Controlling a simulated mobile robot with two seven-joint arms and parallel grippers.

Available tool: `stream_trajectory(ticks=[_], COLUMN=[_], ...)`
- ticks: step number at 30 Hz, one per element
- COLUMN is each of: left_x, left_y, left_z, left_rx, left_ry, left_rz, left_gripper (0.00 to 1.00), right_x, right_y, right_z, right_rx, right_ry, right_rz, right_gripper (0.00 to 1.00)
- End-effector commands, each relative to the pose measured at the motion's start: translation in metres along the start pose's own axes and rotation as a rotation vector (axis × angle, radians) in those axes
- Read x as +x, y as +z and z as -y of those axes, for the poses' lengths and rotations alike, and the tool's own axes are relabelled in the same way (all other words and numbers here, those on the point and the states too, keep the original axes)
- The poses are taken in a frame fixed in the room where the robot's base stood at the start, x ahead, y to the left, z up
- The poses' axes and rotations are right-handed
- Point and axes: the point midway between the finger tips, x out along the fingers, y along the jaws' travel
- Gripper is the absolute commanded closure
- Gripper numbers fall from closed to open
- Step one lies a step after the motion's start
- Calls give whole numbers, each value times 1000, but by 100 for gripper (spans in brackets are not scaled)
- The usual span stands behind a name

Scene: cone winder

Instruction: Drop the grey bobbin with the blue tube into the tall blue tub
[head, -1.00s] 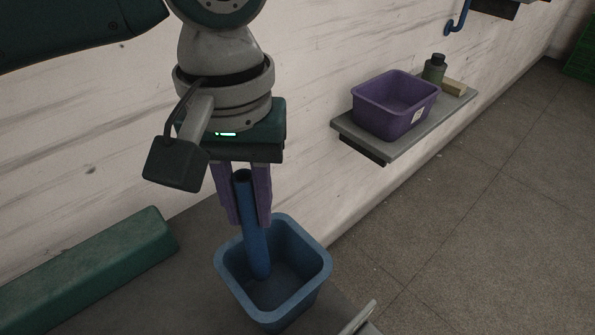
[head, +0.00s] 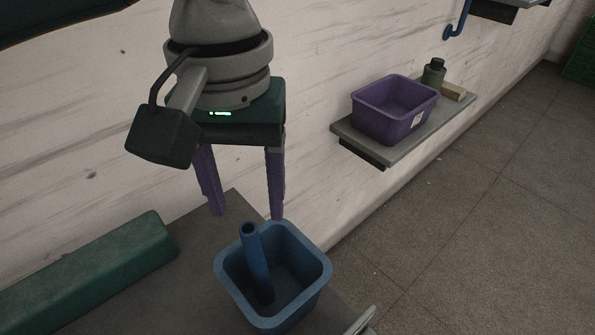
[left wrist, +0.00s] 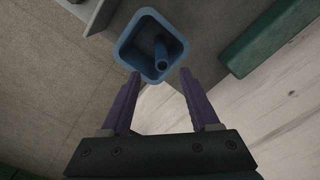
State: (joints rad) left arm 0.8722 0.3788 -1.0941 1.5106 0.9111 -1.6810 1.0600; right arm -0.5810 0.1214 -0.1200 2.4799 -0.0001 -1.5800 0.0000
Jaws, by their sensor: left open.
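The tall blue tub (head: 316,285) stands on a dark grey surface at the lower middle of the head view; it also shows in the left wrist view (left wrist: 127,55). A blue tube (head: 257,265) stands inside it, leaning, with its open top end level with or a little above the rim; the left wrist view shows the tube too (left wrist: 161,54). No grey winding is visible on it. My left gripper (head: 247,214) is open and empty just above the tub, its purple fingers spread apart and clear of the tube. My right gripper is not in view.
A long green block (head: 90,270) lies on the surface to the left of the tub. A purple bin (head: 385,125), a dark bottle (head: 434,72) and a small tan block (head: 453,91) stand on a wall shelf (head: 400,150). Open floor (head: 480,230) lies to the right.

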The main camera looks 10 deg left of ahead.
Motion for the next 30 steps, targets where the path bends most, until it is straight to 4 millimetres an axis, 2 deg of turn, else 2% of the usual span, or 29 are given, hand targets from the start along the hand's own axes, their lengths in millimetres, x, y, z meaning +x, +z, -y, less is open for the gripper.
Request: stream_trajectory(ticks=[1, 6, 12, 26, 30], left_x=[-12, -47, -72, -75, -64], left_y=[-1, -1, 0, 0, 10], left_z=[0, -1, 0, 0, -10], left_rx=[1, 1, -1, 1, 52], left_ry=[2, 3, 2, 1, 41], left_rz=[-4, -5, -2, 0, 2], left_gripper=[38, 38, 38, 38, 38], right_x=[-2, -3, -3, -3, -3], right_y=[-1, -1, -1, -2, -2], right_z=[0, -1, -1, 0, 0], right_rx=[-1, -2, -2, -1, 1], right_ry=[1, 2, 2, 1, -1], right_rz=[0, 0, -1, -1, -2], right_gripper=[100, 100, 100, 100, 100])
